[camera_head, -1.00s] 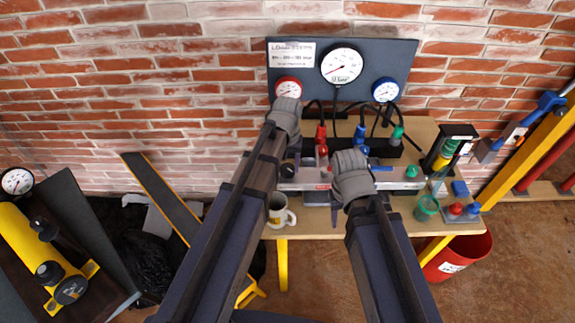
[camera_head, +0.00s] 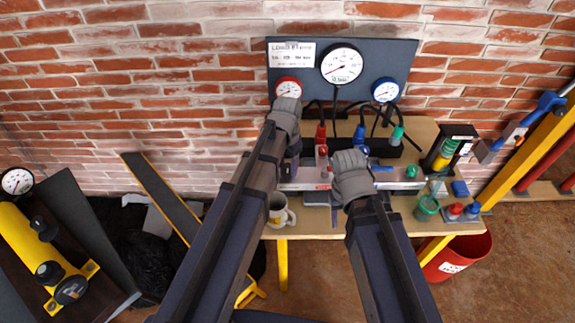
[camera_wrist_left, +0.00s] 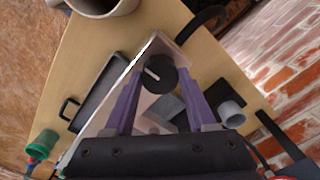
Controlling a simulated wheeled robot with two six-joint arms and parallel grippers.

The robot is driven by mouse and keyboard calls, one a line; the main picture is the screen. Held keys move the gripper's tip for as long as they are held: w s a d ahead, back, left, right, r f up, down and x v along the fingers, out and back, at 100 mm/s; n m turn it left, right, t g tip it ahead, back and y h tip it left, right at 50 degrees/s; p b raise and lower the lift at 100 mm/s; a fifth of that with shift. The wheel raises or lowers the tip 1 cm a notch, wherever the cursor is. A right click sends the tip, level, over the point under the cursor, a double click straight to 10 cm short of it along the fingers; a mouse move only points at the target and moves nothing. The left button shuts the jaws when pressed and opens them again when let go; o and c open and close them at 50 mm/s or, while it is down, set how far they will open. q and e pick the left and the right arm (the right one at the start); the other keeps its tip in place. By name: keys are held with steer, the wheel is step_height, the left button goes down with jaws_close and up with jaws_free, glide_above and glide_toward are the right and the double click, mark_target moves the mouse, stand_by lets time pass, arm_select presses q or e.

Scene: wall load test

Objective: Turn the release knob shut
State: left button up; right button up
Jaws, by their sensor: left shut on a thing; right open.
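The release knob (camera_wrist_left: 160,73) is round and black with a white mark, at the end of a pale metal block in the left wrist view. The mark slants toward the upper left there. My left gripper's purple fingers stand either side of the knob and are shut on it; in the head view this gripper (camera_head: 292,150) is at the left end of the bench unit (camera_head: 400,180) and hides the knob. My right gripper (camera_head: 350,170) is over the middle of the unit, holding nothing that I can see; its fingertips are mostly hidden.
A gauge panel (camera_head: 302,76) is behind, with hoses and red, blue and green fittings below it. A mug (camera_head: 278,214) stands near the bench's front left. A green cup (camera_head: 426,208) is at the right. A red bin (camera_head: 457,254) stands on the floor.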

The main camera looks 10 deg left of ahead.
mark_target(288, 169)
stand_by(0.5)
arm_select(q)
steer(key=o, duration=1.4)
steer(key=shift+c, duration=0.2)
steer(key=shift+r, duration=0.1)
step_height(288, 169, up, 8)
steer(key=p, duration=0.8)
steer(key=shift+f, duration=0.2)
steer(key=shift+s, duration=0.1)
steer(key=s+d+n, duration=0.1)
steer(key=s+d, duration=0.1)
steer(key=s, duration=0.3)
steer(key=s+d+n, duration=0.1)
steer(key=s+d, duration=0.1)
steer(key=s, duration=0.3)
steer(key=s+d+y, duration=0.1)
steer(key=s+d, duration=0.1)
steer(key=s, duration=0.3)
steer(key=shift+s+d+n, duration=0.25)
steer(key=shift+n, duration=0.15)
